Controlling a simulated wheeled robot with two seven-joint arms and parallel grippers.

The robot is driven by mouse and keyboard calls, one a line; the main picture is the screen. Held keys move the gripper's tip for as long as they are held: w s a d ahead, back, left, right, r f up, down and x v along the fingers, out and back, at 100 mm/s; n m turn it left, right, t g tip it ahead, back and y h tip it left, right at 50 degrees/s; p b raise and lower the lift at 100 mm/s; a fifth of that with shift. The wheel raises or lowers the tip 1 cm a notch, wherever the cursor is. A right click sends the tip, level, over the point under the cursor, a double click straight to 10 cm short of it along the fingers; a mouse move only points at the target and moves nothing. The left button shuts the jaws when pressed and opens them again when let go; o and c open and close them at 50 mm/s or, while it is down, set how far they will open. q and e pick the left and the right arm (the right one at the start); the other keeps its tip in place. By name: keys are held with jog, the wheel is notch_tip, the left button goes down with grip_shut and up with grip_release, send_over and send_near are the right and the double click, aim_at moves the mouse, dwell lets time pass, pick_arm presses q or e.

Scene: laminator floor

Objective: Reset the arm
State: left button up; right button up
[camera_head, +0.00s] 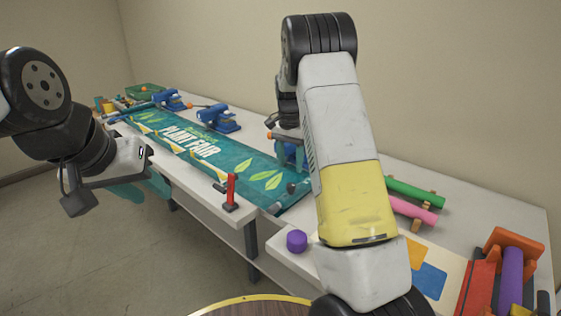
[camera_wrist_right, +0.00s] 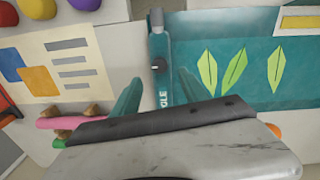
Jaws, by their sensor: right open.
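My left gripper (camera_head: 146,186) hangs at the left of the head view, in front of the table's near edge. Its two teal fingers are apart with nothing visible between them. My right arm crosses the middle of the head view and mostly hides its gripper. In the right wrist view my right gripper (camera_wrist_right: 158,90) has its two teal fingers spread and empty, above the end of the teal banner (camera_wrist_right: 230,75). The banner (camera_head: 205,148), printed "PLANT FAIR" with green leaves, lies flat along the table in the head view.
Blue clamp-like devices (camera_head: 219,119) stand along the banner's far side. A red-handled tool (camera_head: 231,192) stands at the near edge. A purple knob (camera_head: 297,241), green roll (camera_head: 414,192), pink roll (camera_head: 412,211) and purple roll (camera_head: 510,276) lie right. A green crate (camera_head: 146,90) sits at the far end.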

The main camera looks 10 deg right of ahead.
jog(key=s+a+r+n+t+y, duration=0.25)
jog(key=s+r+n, duration=0.25)
jog(key=s+r, duration=1.15)
jog(key=s+a+n+t, duration=0.2)
jog(key=s+n+t, duration=0.2)
jog(key=s, duration=1.3)
